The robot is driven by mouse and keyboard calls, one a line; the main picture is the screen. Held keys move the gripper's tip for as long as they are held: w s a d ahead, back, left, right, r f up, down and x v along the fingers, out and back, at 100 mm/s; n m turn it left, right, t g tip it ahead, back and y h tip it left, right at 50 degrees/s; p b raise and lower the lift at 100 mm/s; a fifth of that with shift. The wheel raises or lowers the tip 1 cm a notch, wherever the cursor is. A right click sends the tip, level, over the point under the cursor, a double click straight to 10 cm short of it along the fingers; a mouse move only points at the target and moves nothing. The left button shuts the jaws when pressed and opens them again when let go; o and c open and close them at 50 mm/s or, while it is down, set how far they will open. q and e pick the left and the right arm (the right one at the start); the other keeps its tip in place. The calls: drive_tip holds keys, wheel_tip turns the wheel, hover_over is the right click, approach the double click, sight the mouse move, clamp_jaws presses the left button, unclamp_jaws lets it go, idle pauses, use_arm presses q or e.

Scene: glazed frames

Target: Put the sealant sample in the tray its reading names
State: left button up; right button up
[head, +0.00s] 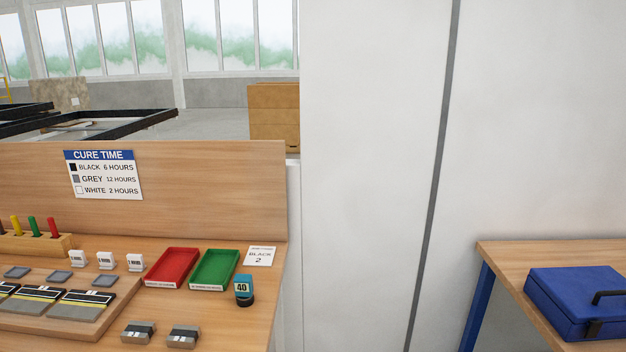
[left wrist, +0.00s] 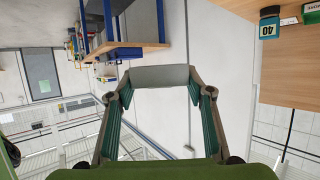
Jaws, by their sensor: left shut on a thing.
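My left gripper (left wrist: 160,78) shows in the left wrist view, shut on a plain light-grey block (left wrist: 160,76) that spans its fingertips; no sealant bead shows on its visible face. Neither gripper is in the head view. A red tray (head: 172,265) and a green tray (head: 214,268) stand side by side on the bench, their front labels too small to read. A card (head: 260,257) behind the green tray's right reads BLACK 2. A blue device marked 40 (head: 243,288) stands in front of it. The CURE TIME chart (head: 104,175) lists black 6, grey 12, white 2 hours.
Two grey blocks with dark strips (head: 138,332) (head: 183,336) lie at the bench front. Small white tags (head: 105,260) stand left of the trays. A wooden board (head: 85,318) holds several pieces. A blue case (head: 580,300) lies on another table at right. The bench's right end is near the green tray.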

use_arm(q)
drive_tip(key=shift+s+d+r, duration=0.15)
drive_tip(key=shift+s+r, duration=0.15)
drive_tip(key=w+a+f+n+t+y+p, duration=0.2)
drive_tip(key=w+a+n+t+y, duration=0.3)
drive_tip(key=w+n+y, duration=0.5)
drive_tip(key=shift+w+a+f, duration=0.3)
drive_tip(key=shift+w+a, duration=0.5)
drive_tip(key=shift+w, duration=0.6)
